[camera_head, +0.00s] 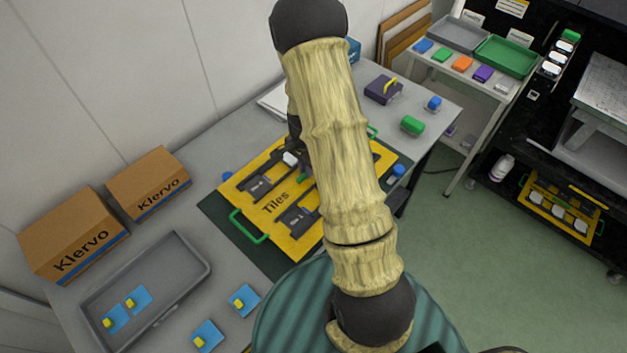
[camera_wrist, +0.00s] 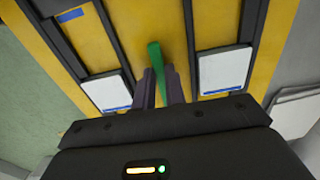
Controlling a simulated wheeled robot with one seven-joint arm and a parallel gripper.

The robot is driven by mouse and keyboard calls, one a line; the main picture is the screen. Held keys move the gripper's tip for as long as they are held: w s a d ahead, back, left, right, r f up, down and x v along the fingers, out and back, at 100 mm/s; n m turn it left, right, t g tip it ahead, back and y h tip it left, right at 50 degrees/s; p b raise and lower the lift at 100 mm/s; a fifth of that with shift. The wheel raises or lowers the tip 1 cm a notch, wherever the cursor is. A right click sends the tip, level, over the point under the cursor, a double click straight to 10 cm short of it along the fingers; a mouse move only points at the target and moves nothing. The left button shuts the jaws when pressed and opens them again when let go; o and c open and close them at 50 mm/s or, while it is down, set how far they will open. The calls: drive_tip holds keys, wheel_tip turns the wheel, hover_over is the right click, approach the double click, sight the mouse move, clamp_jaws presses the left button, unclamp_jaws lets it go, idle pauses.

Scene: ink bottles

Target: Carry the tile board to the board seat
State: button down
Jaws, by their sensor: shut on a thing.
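The tile board (camera_head: 275,204) is a yellow panel marked "Tiles" with dark slots and green end handles. It lies over a dark green mat (camera_head: 250,262) on the grey table, partly hidden by my arm. My gripper (camera_wrist: 160,87) is shut on a green grip (camera_wrist: 155,62) near the middle of the board. In the wrist view the fingers stand on either side of this grip, between two white tiles with blue edges. I cannot tell whether the board touches the mat. No board seat is clearly identifiable in these views.
Two Klervo boxes (camera_head: 75,235) and a grey tray (camera_head: 145,290) with blue pieces are at left. Blue bottles and a green bottle (camera_head: 412,125) stand right of the board. A side table (camera_head: 450,75) holds trays. A black rack (camera_head: 515,145) at right holds another yellow board (camera_head: 560,208).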

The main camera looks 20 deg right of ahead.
sight(279, 181)
drive_tip(key=shift+r, duration=0.35)
drive_tip(key=shift+w+a+r+n+p, duration=0.1)
drive_tip(key=shift+a+r+n+p, duration=0.25)
drive_tip(key=shift+n+p, duration=0.35)
drive_tip(key=a+n+p, duration=0.2)
drive_tip(key=n+p, duration=0.1)
drive_tip(key=a+r+n+p, duration=0.1)
drive_tip(key=a+n+p, duration=0.1)
drive_tip(key=n+p, duration=0.1)
drive_tip(key=a+r+n+p, duration=0.1)
drive_tip(key=a+n+p, duration=0.1)
drive_tip(key=n, duration=0.3)
drive_tip(key=shift+w+a+r+p, duration=0.2)
drive_tip(key=shift+w+a+p, duration=0.15)
drive_tip(key=shift+p, duration=0.2)
drive_tip(key=shift+a+f+n, duration=0.15)
drive_tip(key=shift+a+n, duration=0.2)
drive_tip(key=shift+n, duration=0.25)
drive_tip(key=shift+w+d, duration=0.1)
